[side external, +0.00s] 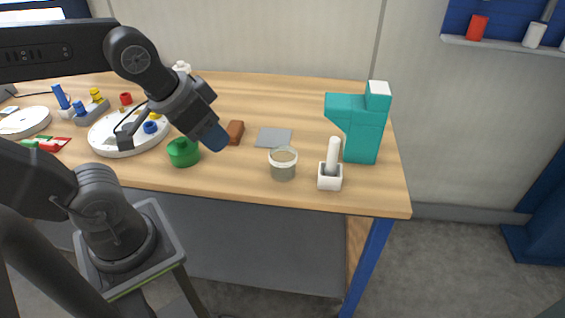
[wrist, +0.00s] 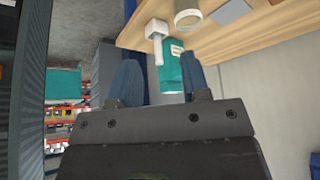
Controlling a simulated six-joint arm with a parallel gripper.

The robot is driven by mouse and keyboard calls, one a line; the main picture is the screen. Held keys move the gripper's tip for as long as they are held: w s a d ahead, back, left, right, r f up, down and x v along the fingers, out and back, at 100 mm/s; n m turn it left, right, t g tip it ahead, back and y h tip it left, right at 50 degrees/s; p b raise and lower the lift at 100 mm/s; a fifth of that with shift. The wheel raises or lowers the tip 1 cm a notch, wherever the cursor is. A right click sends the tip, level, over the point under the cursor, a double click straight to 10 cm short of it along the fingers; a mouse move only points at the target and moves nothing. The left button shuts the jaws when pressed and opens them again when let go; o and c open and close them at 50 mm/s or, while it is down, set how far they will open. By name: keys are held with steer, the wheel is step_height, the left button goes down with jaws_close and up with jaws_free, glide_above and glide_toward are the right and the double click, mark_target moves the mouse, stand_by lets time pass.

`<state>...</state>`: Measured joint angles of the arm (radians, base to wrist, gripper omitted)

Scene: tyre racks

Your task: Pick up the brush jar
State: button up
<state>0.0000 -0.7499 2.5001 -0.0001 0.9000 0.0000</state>
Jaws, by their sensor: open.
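A small white square pot (side external: 329,183) with a thick white brush-like handle (side external: 333,154) standing up stands near the table's front right; it best fits the brush jar. The pot (wrist: 156,28) and its handle (wrist: 158,52) show at the top of the wrist view, beyond the fingers. A round jar (side external: 283,165) with a pale rim and tan content stands left of it, and in the wrist view (wrist: 188,17) at the top edge. My gripper (side external: 212,138) is open and empty, above the table left of both, near a green round container (side external: 183,152). Its blue fingers (wrist: 162,82) are spread apart.
A teal dispenser-like bottle (side external: 367,130) stands close behind the white pot. A grey flat pad (side external: 274,138) and a brown block (side external: 235,132) lie behind the round jar. A white round tray (side external: 110,143) is at left. The table (side external: 385,200) ends just right of the pot.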

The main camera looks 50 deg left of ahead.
mark_target(277, 165)
steer(key=o, duration=1)
steer(key=a+f+m+g+y, duration=0.5)
steer(key=a+f+m+y, duration=0.5)
steer(key=f+m+y, duration=0.15)
steer(key=w+d+f+m+t, duration=0.1)
steer(key=w+m+t, duration=0.2)
steer(key=m+t, duration=0.1)
steer(key=w+d+f+m+t, duration=0.1)
steer(key=w+f+m+t, duration=0.1)
steer(key=w+m+t, duration=0.1)
steer(key=w+d+f+m+t, duration=0.1)
steer(key=w+m+t, duration=0.2)
steer(key=m+t, duration=0.2)
steer(key=shift+d+f+m+t+y, duration=0.1)
steer(key=shift+f+m+t+y, duration=0.1)
steer(key=shift+m, duration=0.45)
steer(key=shift+f+m+t+y, duration=0.1)
steer(key=shift+m+y, duration=0.05)
steer(key=shift+m, duration=0.45)
steer(key=d+f+m+t+h, duration=0.1)
steer(key=m, duration=0.1)
steer(key=w+d+f+m+t+h, duration=0.1)
steer(key=d+h, duration=0.1)
steer(key=w+d+f+m+t+h, duration=0.1)
steer(key=m+h, duration=0.1)
steer(key=shift+d+f+m, duration=0.2)
steer(key=shift+f+m, duration=0.1)
steer(key=shift+f, duration=0.05)
steer(key=shift+x, duration=3.65)
